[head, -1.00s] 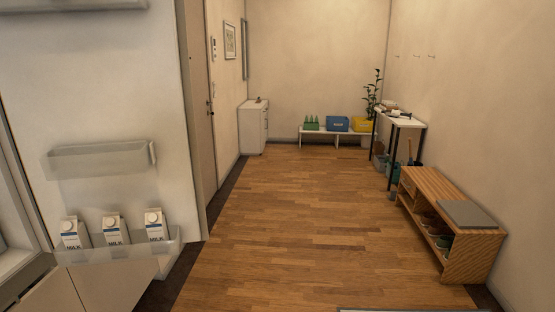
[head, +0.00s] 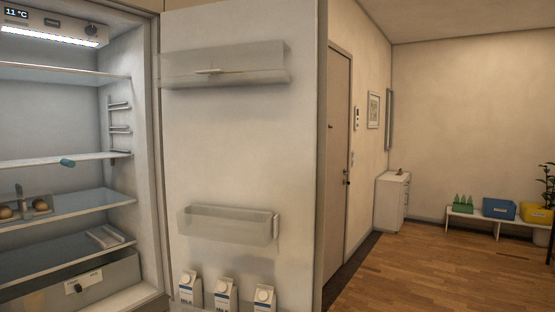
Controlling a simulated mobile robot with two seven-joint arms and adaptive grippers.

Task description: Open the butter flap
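The fridge door (head: 240,145) stands open in the head view, its inner side facing me. Near its top is a translucent compartment with a front flap (head: 235,62), which looks like the butter flap. A small pale grip (head: 208,71) sits on its front, and the flap appears shut. Neither of my grippers is in view.
The open fridge interior (head: 60,120) is at the left, with shelves, eggs (head: 40,206) and a bottom drawer (head: 75,286). Below the flap are an empty door bin (head: 230,228) and several milk cartons (head: 225,293). The wooden floor (head: 430,270) at right is clear.

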